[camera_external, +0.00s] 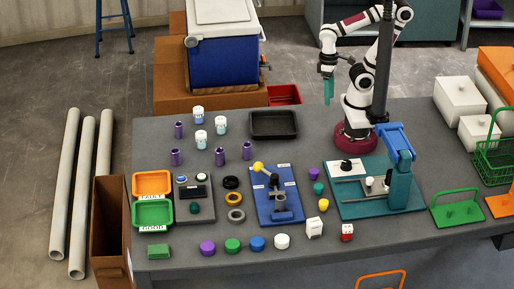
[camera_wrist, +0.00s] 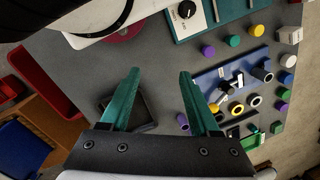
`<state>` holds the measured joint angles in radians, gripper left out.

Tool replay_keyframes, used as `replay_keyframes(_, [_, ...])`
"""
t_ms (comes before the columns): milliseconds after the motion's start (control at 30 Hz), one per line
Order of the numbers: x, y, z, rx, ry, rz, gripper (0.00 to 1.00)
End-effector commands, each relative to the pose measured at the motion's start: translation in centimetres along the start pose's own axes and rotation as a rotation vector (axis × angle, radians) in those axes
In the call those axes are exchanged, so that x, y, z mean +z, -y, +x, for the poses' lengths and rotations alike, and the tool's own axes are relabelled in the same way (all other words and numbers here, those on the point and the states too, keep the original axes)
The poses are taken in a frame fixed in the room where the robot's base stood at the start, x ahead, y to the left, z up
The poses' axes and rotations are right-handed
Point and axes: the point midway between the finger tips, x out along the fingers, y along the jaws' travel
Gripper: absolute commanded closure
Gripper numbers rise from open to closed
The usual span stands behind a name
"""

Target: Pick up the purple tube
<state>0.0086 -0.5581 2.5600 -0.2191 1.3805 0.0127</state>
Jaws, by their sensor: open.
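Several purple tubes stand upright on the grey table in the external view: one at the back left (camera_external: 178,130), one in front of it (camera_external: 175,157), one in the middle (camera_external: 220,157) and one to the right (camera_external: 247,150). In the wrist view a small purple shape (camera_wrist: 182,121), probably one of these tubes, shows just beside the right finger; the others are hidden or unclear. My gripper (camera_external: 328,92) hangs high over the back of the table, well apart from the tubes. Its teal fingers (camera_wrist: 160,76) are spread, with nothing between them.
A black tray (camera_external: 274,136) lies right of the tubes. White-lidded jars (camera_external: 200,137) stand among them. A blue lever fixture (camera_external: 278,208), a teal press (camera_external: 401,185), orange and green bins (camera_external: 153,229) and loose coloured caps crowd the front.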

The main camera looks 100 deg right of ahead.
Motion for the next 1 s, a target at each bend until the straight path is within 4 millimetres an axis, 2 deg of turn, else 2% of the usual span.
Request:
replay_keyframes(33, [0.0, 0.0, 0.0, 0.0, 0.0, 0.0, 0.27])
replay_keyframes(67, [0.0, 0.0, 0.0, 0.0, 0.0, 0.0, 0.21])
replay_keyframes(367, [-0.5, 0.2, -0.2, 0.003, -0.001, 0.028, 0.21])
replay_keyframes(467, [-4.3, 2.2, -1.4, 0.026, -0.01, 0.254, 0.21])
replay_keyframes(567, [-11.2, 5.8, -1.9, 0.054, -0.049, 0.652, 0.21])
replay_keyframes(600, [-14.0, 7.3, -1.5, 0.061, -0.069, 0.814, 0.21])
replay_keyframes(700, [-19.8, 10.5, 0.5, 0.059, -0.119, 1.168, 0.21])
replay_keyframes(733, [-21.1, 11.2, 1.2, 0.056, -0.133, 1.254, 0.21])
replay_keyframes(833, [-24.1, 12.9, 3.0, 0.041, -0.162, 1.454, 0.21])
replay_keyframes(1000, [-25.3, 13.2, 5.9, 0.037, -0.175, 1.539, 0.21])
